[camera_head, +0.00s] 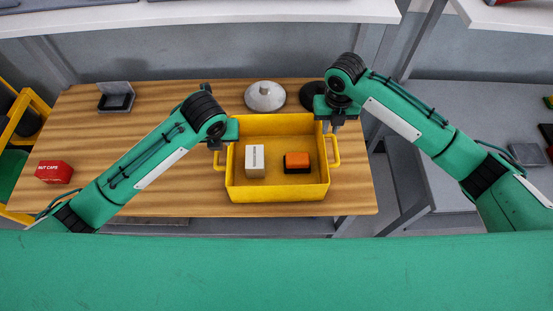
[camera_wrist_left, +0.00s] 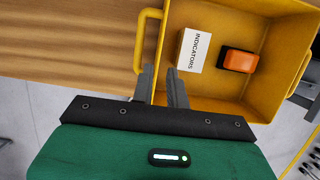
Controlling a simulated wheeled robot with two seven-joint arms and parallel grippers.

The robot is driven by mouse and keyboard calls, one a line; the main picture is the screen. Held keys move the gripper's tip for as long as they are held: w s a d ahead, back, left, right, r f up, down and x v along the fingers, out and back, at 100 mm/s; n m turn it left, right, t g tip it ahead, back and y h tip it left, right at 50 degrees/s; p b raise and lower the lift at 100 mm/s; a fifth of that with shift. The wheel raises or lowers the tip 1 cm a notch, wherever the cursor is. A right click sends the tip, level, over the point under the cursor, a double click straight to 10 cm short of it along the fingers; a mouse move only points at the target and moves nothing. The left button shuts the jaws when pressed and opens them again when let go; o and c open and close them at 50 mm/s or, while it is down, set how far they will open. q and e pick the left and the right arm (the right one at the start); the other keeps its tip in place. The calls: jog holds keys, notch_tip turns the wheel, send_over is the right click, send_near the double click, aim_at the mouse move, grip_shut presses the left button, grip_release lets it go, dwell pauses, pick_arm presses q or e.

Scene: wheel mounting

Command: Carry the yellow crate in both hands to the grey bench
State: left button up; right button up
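The yellow crate (camera_head: 280,194) stands on the wooden table, with a handle on its left side and one on its right. It holds a white box marked INDICATORS (camera_head: 255,161) and an orange and black block (camera_head: 297,162). My left gripper (camera_head: 217,150) is at the crate's left side; in the left wrist view its fingers (camera_wrist_left: 163,86) are apart, near the crate wall and left handle (camera_wrist_left: 148,42). My right gripper (camera_head: 332,128) is above the crate's far right corner, near the right handle (camera_head: 334,150), its fingertips apart. The grey bench (camera_head: 470,105) is at the right.
A pale domed disc (camera_head: 265,96) and a dark round part (camera_head: 312,94) lie behind the crate. A red box (camera_head: 54,171) and a dark open case (camera_head: 116,97) are at the table's left. Small items lie at the bench's right; its near-left top looks clear.

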aim_at(230, 152)
pick_arm(q)
jog(key=shift+f, duration=0.1)
pick_arm(e)
jog(key=shift+f, duration=0.1)
